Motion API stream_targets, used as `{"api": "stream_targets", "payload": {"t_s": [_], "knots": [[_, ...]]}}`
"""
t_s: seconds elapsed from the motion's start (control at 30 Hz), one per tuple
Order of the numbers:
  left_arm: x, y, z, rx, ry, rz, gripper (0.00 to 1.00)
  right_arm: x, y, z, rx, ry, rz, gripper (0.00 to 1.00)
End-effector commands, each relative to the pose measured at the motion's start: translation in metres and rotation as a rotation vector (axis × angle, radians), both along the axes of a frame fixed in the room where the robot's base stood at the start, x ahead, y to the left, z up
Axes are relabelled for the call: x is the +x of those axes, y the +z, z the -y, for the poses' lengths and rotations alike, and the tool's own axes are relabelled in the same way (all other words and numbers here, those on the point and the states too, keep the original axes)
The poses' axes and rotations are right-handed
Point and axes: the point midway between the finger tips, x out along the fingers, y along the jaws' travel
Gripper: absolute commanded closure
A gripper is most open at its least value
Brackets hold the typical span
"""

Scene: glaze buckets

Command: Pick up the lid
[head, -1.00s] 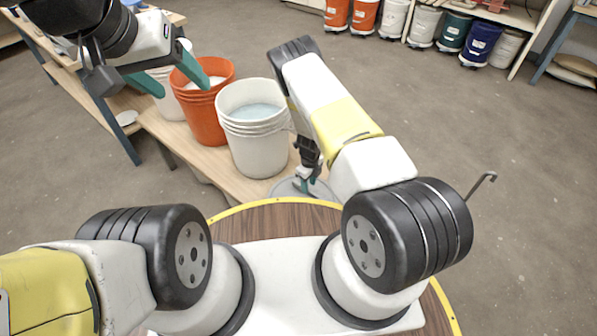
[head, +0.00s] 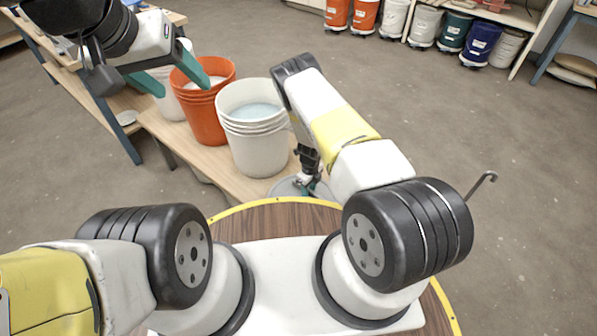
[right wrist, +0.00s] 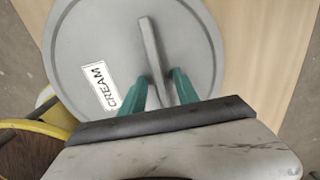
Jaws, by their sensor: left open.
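The lid is a grey disc with a raised bar handle and a white label reading CREAM. It lies on the wooden board, and the right wrist view shows most of it (right wrist: 95,40). In the head view only part of the lid (head: 283,189) shows, beside the white bucket. My right gripper (right wrist: 160,76) has its teal fingers on either side of the bar handle (right wrist: 152,50), with a small gap visible. In the head view the right gripper (head: 307,187) is low over the lid.
A white bucket (head: 257,150) with pale liquid, an orange bucket (head: 208,120) and another white bucket (head: 170,105) stand on the bench (head: 165,130), left of my right arm. Several buckets line the far shelf. The floor to the right is mostly clear.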

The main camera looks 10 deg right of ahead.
Motion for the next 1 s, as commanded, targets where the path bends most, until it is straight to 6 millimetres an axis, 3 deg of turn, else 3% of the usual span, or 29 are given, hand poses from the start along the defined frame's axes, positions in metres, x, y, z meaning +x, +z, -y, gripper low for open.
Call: {"api": "stream_targets", "payload": {"t_s": [0.27,0.47,1.0], "knots": [[0.0,0.0,0.0,0.0,0.0,0.0,0.36,0.0,-0.0005,0.0,0.0,0.0,0.0,0.63],[0.0,0.0,0.0,0.0,0.0,0.0,0.36,0.0,-0.0005,0.0,0.0,0.0,0.0,1.0],[0.0,0.0,0.0,0.0,0.0,0.0,0.36,0.0,-0.0004,0.0,0.0,0.0,0.0,1.0]]}}
